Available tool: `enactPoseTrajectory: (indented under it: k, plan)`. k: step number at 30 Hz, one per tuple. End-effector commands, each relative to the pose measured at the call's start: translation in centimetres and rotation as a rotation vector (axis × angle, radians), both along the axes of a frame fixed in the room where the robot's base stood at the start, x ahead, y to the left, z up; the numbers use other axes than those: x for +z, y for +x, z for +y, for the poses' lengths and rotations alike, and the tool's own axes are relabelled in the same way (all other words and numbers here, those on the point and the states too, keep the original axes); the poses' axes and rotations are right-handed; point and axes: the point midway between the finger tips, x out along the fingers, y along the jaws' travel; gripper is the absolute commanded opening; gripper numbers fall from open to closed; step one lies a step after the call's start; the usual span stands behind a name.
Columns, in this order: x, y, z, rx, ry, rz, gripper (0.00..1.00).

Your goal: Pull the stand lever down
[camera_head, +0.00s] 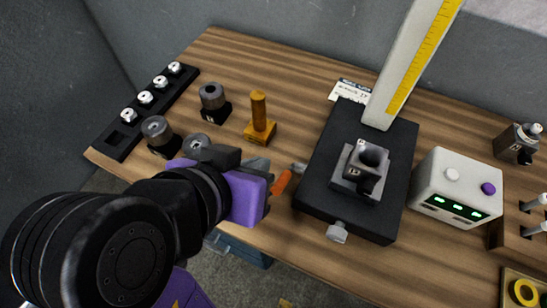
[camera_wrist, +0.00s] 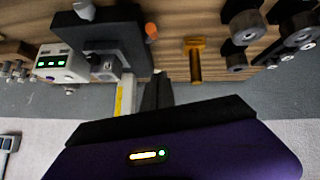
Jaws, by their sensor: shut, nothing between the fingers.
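The stand has a black base (camera_head: 318,192) and a pale column (camera_head: 405,62) with a yellow scale. What looks like its lever (camera_head: 282,181) is a short orange grip with a grey end, beside the base's left edge; it also shows in the wrist view (camera_wrist: 152,31). My gripper (camera_head: 262,166), with a purple body, is just left of the orange grip and appears apart from it. Its dark fingers (camera_wrist: 158,88) are shut and empty in the wrist view. My arm hides part of the table's left front.
A brass-coloured post (camera_head: 259,118) and dark cylindrical parts (camera_head: 212,97) stand behind my gripper. A black rack (camera_head: 125,133) of white pieces lies far left. A white box (camera_head: 455,185) with green displays stands right of the stand. A bolt-like knob (camera_head: 337,232) projects at the base's front.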

Motion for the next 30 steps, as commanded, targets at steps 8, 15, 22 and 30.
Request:
enactPoseTrajectory:
  k: [8,15,22,30]
  plan:
    - [-2.6,2.3,-1.2,-0.004,-0.005,-0.001,0.0]
    - [-5.1,4.5,-2.2,-0.005,-0.004,-0.001,0.0]
    - [-7.8,5.5,-2.7,0.006,-0.005,0.002,0.0]
    - [-9.9,4.2,-2.8,0.001,-0.002,0.0,0.0]
